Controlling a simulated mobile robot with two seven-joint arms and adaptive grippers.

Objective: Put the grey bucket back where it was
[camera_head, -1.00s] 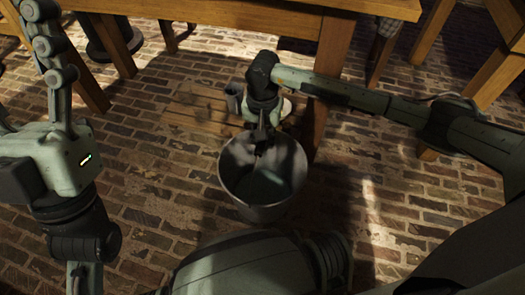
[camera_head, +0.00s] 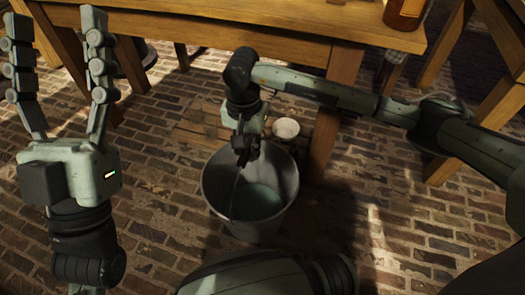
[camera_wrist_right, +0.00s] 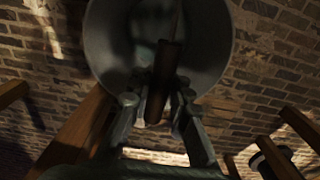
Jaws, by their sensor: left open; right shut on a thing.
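The grey bucket (camera_head: 252,229) hangs or stands upright at the middle of the head view, open side up, with a pale blue-grey inside. I cannot tell whether its base touches the floor. My right gripper (camera_head: 243,158) is above the bucket's far side, shut on the bucket's handle. The right wrist view shows the brown handle grip (camera_wrist_right: 160,85) between the fingers (camera_wrist_right: 156,100) and the bucket (camera_wrist_right: 108,45) beyond. My left gripper (camera_head: 56,20) is open and empty at the far left, its fingers pointing up in the picture.
A wooden table (camera_head: 210,25) spans the back, its leg (camera_head: 322,140) close right of the bucket. A wooden board (camera_head: 190,132) lies on the brick floor behind the bucket. A small white round thing (camera_head: 286,128) is beside my right gripper. An amber bottle (camera_head: 404,14) stands on the table.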

